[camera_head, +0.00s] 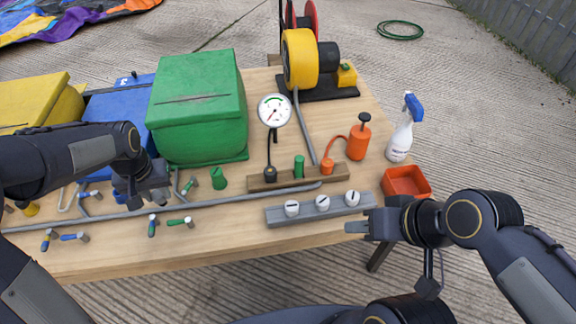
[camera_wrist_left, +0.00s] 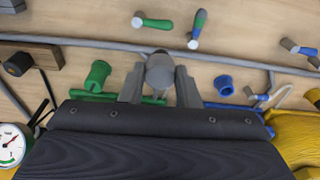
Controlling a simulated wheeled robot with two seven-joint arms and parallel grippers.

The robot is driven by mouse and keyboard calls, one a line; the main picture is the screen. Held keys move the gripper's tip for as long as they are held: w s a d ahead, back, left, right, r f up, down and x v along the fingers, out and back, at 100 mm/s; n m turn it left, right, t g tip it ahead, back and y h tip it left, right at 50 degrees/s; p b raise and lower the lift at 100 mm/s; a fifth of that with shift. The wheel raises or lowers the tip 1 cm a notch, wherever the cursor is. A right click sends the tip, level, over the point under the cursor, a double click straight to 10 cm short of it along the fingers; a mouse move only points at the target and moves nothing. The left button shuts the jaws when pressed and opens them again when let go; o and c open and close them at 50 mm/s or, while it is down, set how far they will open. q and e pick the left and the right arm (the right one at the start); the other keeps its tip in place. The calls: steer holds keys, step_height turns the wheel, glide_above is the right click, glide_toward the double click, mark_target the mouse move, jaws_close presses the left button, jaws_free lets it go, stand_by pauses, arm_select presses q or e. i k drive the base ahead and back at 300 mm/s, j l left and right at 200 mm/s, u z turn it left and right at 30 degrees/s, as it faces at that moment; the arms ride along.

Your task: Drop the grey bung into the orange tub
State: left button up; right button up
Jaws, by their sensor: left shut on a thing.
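The grey bung (camera_wrist_left: 160,72) is between the fingers of my left gripper (camera_wrist_left: 160,86) in the left wrist view. The gripper is shut on it, above the tabletop and over a grey pipe. In the head view my left gripper (camera_head: 143,190) is over the left part of the table, with a bit of the bung at its fingertips. The orange tub (camera_head: 408,184) sits at the table's right edge, far right of my left gripper, and looks empty. My right gripper (camera_head: 357,227) is just in front and left of the tub; its finger gap is unclear.
A green box (camera_head: 197,110), gauge (camera_head: 274,111) and yellow reel (camera_head: 300,59) stand at the back. A grey bar (camera_head: 335,207) with white-topped pegs lies between my grippers. A spray bottle (camera_head: 401,135) and orange pump (camera_head: 359,140) stand behind the tub. Small coloured-handled tools (camera_head: 180,222) lie in front.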

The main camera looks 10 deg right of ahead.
mark_target(397, 190)
steer(key=z, duration=1.55)
